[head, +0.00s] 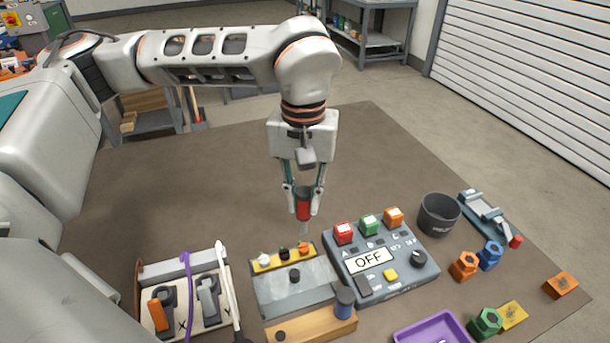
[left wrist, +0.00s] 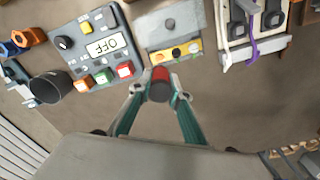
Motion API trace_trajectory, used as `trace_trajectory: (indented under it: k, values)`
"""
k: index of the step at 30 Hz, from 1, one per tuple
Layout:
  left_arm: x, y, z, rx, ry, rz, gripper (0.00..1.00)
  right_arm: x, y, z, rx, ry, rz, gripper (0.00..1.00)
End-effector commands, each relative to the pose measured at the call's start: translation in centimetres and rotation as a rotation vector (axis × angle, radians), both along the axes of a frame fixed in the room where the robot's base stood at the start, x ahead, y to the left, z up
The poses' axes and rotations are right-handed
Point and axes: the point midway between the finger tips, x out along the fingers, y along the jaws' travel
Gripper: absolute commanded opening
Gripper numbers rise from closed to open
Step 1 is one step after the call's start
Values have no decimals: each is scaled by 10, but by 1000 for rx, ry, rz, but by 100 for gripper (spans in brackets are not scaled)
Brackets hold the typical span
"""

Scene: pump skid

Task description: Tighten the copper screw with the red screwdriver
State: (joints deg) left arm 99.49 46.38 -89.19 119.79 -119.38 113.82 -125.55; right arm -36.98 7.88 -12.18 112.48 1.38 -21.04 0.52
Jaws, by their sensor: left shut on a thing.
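My left gripper (head: 303,196) is shut on the red screwdriver (head: 303,209) and holds it upright, shaft down. The shaft points down just behind the right part of a yellow strip (head: 273,263) on a grey block. In the left wrist view, the screwdriver's red handle (left wrist: 160,73) with a dark end is between the fingers. An orange-copper head (head: 303,248) stands at the strip's right end, just below the shaft in the picture; a black head and a white head stand to its left. I cannot tell whether the tip touches anything. My right gripper is not in view.
A grey control box (head: 415,285) with coloured buttons and an OFF display stands right of the block. A black cup (head: 438,214), coloured nuts and a purple tray (head: 440,328) lie further right. A switch panel (head: 190,262) with cables stands left. The table behind is clear.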

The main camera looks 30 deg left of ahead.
Motion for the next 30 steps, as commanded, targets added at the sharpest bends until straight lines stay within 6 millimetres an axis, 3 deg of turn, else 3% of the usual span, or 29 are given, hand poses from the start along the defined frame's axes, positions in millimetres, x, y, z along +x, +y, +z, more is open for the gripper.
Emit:
trace_trajectory:
  k: [8,21,30]
  values:
    - [0,0,-5,0,0,-1,0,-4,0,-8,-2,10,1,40]
    - [0,0,-39,0,3,-1,0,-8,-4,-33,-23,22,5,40]
    - [0,0,-44,-1,0,-1,0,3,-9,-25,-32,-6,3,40]
